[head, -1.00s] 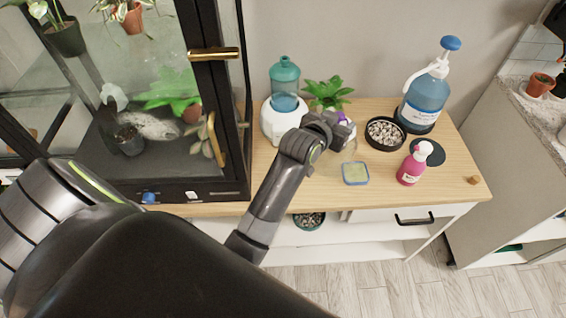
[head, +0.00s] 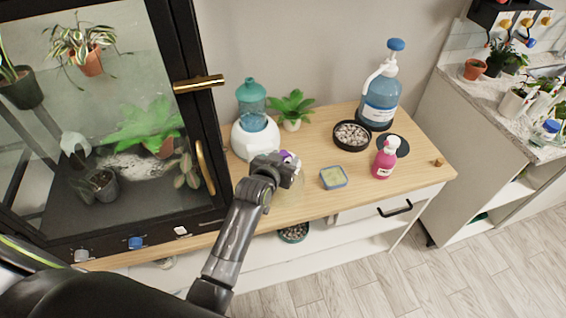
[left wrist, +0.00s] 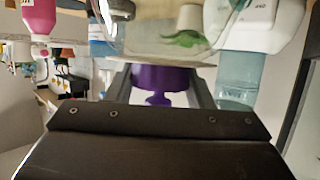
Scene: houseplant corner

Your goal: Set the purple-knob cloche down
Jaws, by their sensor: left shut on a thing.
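My left gripper (head: 286,170) is shut on the purple knob (left wrist: 163,85) of the cloche; the knob sits between the fingers in the left wrist view. The cloche's clear glass dome (left wrist: 150,35) fills the top middle of that view. In the head view only a bit of purple (head: 291,158) and a faint trace of glass show by the gripper. The gripper is over the wooden cabinet top, left of the small blue-rimmed dish and in front of the white-and-teal humidifier. I cannot tell whether the glass touches the wood. My right gripper is not in view.
On the wooden top (head: 405,168) stand the humidifier (head: 253,120), a green plant (head: 291,108), a pebble bowl (head: 351,135), a blue pump bottle (head: 380,95), a pink spray bottle (head: 384,160) and the small dish (head: 333,177). A black-framed glass cabinet (head: 110,130) is at left.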

